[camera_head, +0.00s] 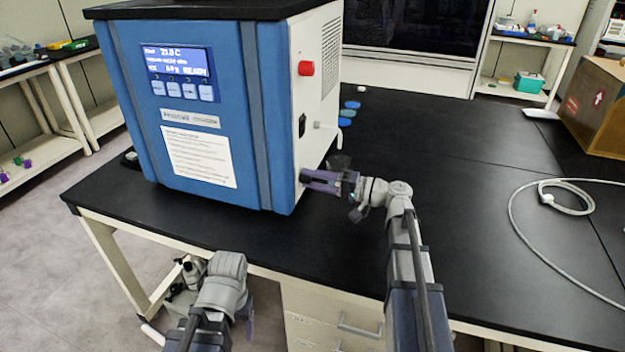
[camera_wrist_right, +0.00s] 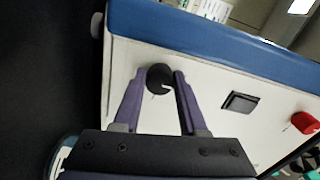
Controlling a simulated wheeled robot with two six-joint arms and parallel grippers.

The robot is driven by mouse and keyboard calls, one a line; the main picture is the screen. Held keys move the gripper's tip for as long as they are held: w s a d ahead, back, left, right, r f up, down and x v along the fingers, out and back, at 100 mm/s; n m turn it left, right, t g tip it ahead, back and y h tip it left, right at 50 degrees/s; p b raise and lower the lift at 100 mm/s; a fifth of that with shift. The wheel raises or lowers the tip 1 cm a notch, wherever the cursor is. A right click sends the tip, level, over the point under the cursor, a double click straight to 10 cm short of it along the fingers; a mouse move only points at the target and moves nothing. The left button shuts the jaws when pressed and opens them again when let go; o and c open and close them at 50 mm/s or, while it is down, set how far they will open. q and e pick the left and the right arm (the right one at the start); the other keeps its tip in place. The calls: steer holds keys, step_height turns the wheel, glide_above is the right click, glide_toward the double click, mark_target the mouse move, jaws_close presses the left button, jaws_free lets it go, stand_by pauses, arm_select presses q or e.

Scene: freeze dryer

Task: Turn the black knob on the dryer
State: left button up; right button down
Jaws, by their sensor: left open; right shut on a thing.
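The blue and white freeze dryer (camera_head: 255,115) stands on the black bench. Its round black knob (camera_wrist_right: 160,77) shows in the right wrist view, low on the white side panel, with a small white mark on it. My right gripper (camera_head: 305,180) is at that panel, its purple fingers shut on the knob from both sides. My left gripper (camera_head: 250,316) is low in front of the bench, away from the dryer. It is open, mostly hidden behind its own wrist, and nothing shows in it.
A red button (camera_head: 306,68), a black switch (camera_head: 302,125) and a white spout (camera_head: 330,126) are on the same side panel. Blue discs (camera_head: 347,113) lie behind it. A pale hose (camera_head: 520,232) and a cardboard box (camera_head: 598,105) are at right. The bench middle is clear.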

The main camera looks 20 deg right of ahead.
steer(key=shift+s+f, duration=0.1)
stand_by(0.3)
steer(key=shift+c, duration=2.2)
jaws_free()
steer(key=shift+d, duration=0.1)
steer(key=v, duration=0.7)
steer(key=shift+s+d, duration=0.2)
steer(key=shift+d, duration=0.05)
